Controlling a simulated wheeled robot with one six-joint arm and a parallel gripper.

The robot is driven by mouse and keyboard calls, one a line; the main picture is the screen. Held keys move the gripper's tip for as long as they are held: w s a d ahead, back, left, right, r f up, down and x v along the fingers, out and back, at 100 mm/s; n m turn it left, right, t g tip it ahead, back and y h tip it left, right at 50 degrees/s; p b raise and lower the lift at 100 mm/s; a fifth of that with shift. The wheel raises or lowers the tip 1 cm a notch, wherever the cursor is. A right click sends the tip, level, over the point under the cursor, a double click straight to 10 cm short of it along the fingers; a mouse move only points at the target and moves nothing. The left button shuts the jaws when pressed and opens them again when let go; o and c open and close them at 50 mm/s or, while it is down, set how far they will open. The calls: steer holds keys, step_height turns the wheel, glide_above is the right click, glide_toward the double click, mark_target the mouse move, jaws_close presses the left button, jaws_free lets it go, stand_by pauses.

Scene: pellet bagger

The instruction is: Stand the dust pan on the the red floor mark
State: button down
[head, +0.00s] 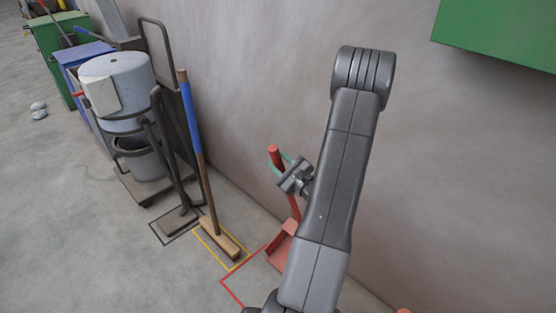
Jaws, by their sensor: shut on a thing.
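The red dust pan (281,248) has an upright long handle and its scoop is low by the wall, partly hidden behind my arm. My gripper (281,170) is shut on the upper part of the dust pan's handle, with the handle's red top sticking out above the fingers. The red floor mark (234,293) is a red outline on the floor at the bottom middle. The scoop appears at the mark's far right side; my arm hides the rest of the mark. I cannot tell whether the scoop touches the floor.
A broom (205,190) with a blue and wooden handle stands in a yellow floor mark (202,240) to the left. A grey drum on a trolley (133,140), blue and green bins stand farther left. A green box (500,35) juts from the wall at upper right.

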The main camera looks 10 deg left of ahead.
steer(key=shift+s+f+b, duration=0.1)
steer(key=shift+f+b, duration=0.95)
steer(key=shift+f, duration=0.5)
steer(key=c, duration=0.9)
jaws_free()
steer(key=shift+w+a, duration=0.1)
steer(key=shift+w, duration=0.1)
steer(key=shift+r, duration=0.1)
steer(key=o, duration=0.9)
steer(key=shift+r, duration=0.1)
steer(key=r+b+v, duration=0.1)
steer(key=b+v, duration=0.1)
steer(key=v, duration=1.4)
steer(key=shift+r+b, duration=0.3)
stand_by(0.5)
